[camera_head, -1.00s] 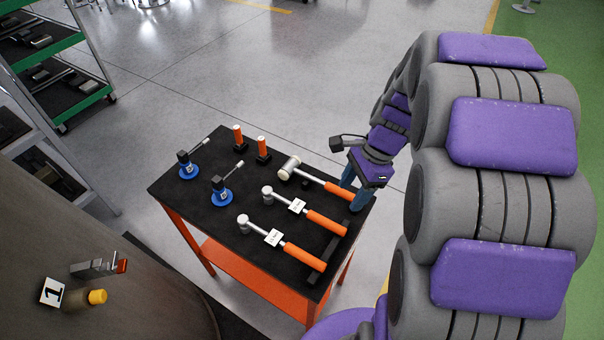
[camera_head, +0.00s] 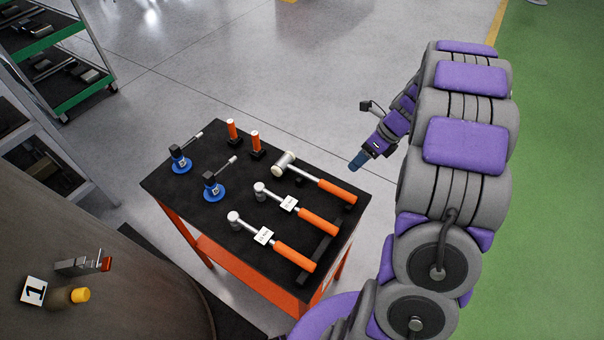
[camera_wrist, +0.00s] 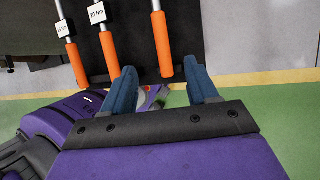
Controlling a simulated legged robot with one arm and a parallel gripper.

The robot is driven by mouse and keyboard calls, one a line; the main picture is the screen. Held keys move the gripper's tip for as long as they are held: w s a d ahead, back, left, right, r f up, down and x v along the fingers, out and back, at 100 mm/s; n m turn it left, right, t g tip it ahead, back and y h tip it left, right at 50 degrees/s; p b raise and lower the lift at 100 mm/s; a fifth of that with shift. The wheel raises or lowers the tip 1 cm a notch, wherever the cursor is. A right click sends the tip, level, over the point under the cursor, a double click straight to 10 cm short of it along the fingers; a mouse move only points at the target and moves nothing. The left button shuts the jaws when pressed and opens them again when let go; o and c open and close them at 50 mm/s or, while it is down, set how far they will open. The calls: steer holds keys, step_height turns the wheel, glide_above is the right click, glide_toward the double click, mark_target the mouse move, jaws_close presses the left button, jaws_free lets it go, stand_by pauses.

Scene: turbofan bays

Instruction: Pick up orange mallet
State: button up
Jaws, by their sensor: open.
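The orange mallet (camera_head: 337,190) lies on the black top of the cart, with its pale head (camera_head: 284,161) toward the cart's middle and its orange handle toward the right edge. My gripper (camera_head: 357,161) is in the air just beyond the handle end, apart from it. In the wrist view my gripper (camera_wrist: 160,85) shows two blue fingers spread wide with nothing between them. The unlabelled orange handle (camera_wrist: 161,45) there, which looks like the mallet's, lies ahead between the finger directions, its end just past the fingertips.
Two labelled torque wrenches with orange grips (camera_head: 318,222) (camera_head: 295,256) lie beside the mallet. Open floor (camera_head: 300,70) surrounds the cart's far side.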

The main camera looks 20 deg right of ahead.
steer(key=b, duration=0.3)
glide_toward(315, 180)
steer(key=s+d+f, duration=0.3)
steer(key=f, duration=0.1)
steer(key=shift+a+r+b+x, duration=0.15)
steer(key=shift+b+x, duration=0.15)
steer(key=shift+x, duration=0.65)
steer(key=shift+a+b+x, duration=0.15)
steer(key=shift+b+x, duration=0.2)
steer(key=shift+x, duration=0.55)
steer(key=shift+a+r+b+x, duration=0.15)
steer(key=shift+b+x, duration=0.15)
steer(key=shift+x, duration=0.65)
steer(key=shift+c, duration=0.3)
jaws_close()
